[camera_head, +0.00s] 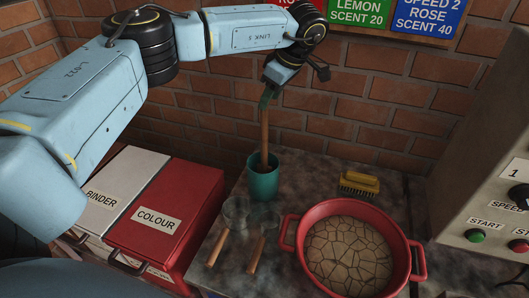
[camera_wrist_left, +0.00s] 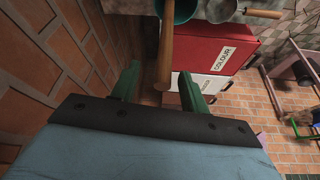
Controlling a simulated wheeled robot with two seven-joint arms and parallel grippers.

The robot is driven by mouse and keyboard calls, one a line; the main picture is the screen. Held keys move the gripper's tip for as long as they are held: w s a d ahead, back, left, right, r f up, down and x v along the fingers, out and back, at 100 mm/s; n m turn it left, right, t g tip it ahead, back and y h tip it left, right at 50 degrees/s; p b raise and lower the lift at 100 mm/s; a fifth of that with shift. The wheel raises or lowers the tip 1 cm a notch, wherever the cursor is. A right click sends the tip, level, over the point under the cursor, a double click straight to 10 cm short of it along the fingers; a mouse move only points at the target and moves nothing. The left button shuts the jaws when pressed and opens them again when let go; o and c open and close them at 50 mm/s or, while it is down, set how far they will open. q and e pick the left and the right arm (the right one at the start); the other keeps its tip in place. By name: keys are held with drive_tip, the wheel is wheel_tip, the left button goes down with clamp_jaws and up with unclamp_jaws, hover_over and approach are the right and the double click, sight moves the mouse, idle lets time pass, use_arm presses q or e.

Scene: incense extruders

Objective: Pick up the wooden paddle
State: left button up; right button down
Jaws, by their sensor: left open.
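The wooden paddle (camera_head: 264,138) stands nearly upright, its lower end hidden inside a teal cup (camera_head: 263,184) on the dark stone counter. My left gripper (camera_head: 267,97) is above the cup at the paddle's upper end, pointing down. In the left wrist view the paddle (camera_wrist_left: 166,50) runs up to the space between the two green fingers of my left gripper (camera_wrist_left: 160,72). The fingers are open, with a gap visible on each side of the paddle. The cup (camera_wrist_left: 180,10) shows at the top edge there. My right gripper is not in view.
Two scoops with wooden handles (camera_head: 219,247) lie before the cup. A red basin (camera_head: 416,262) with cracked brown material and a yellow brush (camera_head: 360,183) are to its right. A red COLOUR bin (camera_head: 180,205) is left. A brick wall (camera_head: 350,115) stands close behind.

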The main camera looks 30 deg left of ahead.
sight(264, 112)
use_arm(q)
drive_tip(key=shift+s+p+x, duration=0.15)
drive_tip(key=shift+p+x, duration=0.05)
drive_tip(key=shift+x, duration=1.15)
drive_tip(key=shift+s+p+x, duration=0.1)
drive_tip(key=shift+p+x, duration=0.05)
drive_tip(key=shift+x, duration=1.25)
drive_tip(key=shift+d, duration=0.2)
clamp_jaws()
